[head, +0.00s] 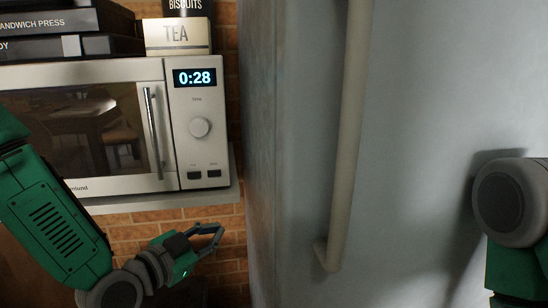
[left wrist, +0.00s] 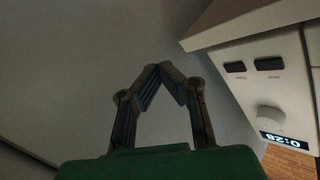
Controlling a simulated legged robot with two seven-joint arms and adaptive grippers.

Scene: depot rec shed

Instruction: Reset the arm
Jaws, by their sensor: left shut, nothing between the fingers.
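My left gripper (head: 218,236) is below the microwave's right end in the head view, in front of a brick wall. It is shut and empty; in the left wrist view its fingertips (left wrist: 160,72) meet at the tips. The green left arm comes in from the left. On the right edge of the head view, part of my green and grey right arm shows, but the right gripper is out of the picture.
A microwave (head: 199,152) reading 0:28 stands on a shelf (head: 200,199) above my left gripper. A tea box (head: 178,37) and other boxes sit on it. A large grey fridge door with a long handle (head: 347,130) fills the right side.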

